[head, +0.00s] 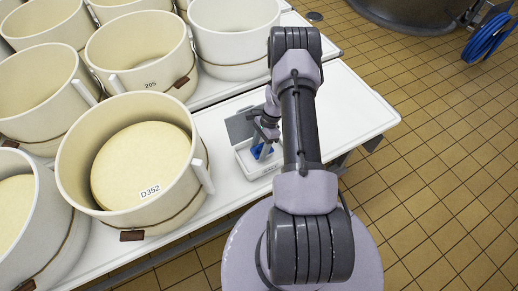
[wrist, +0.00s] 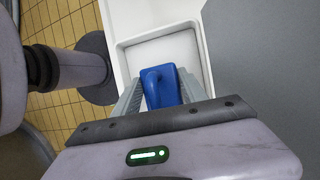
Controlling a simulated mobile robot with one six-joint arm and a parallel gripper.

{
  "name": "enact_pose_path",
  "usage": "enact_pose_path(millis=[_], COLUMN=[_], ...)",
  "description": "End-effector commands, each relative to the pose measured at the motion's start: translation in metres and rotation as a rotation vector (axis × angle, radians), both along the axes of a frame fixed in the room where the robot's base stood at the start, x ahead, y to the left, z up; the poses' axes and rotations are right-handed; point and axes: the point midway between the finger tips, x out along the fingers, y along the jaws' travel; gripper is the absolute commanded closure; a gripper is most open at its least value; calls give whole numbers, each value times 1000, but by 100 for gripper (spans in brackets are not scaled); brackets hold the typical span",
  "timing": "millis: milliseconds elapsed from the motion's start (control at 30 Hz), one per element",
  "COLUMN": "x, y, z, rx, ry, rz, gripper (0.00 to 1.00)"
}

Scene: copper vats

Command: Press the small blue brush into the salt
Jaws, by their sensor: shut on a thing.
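The small blue brush (wrist: 161,88) is held between the two grey fingers of my gripper (wrist: 160,95) in the wrist view. In the head view the blue brush (head: 262,151) shows below my gripper (head: 264,140), inside the white box (head: 246,168). The white salt (wrist: 155,48) fills the box floor around the brush in the wrist view. The underside of the brush is hidden, so I cannot tell whether it touches the salt. A grey lid (head: 240,124) stands at the back of the box.
The box stands on a white table (head: 345,108) with free room to its right. Cream tubs crowd the left, the nearest marked D352 (head: 130,165). A copper vat (head: 405,10) and a blue hose (head: 487,38) are at the far right, beyond tiled floor.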

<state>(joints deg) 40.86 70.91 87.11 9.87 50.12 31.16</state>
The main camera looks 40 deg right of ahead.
Motion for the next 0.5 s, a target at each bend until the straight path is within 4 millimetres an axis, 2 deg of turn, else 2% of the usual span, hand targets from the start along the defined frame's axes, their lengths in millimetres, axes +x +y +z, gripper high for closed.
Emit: enact_pose_path(millis=[500], x=[0], y=[0], z=[58], rx=[0], ry=[0], rz=[0], gripper=[83])
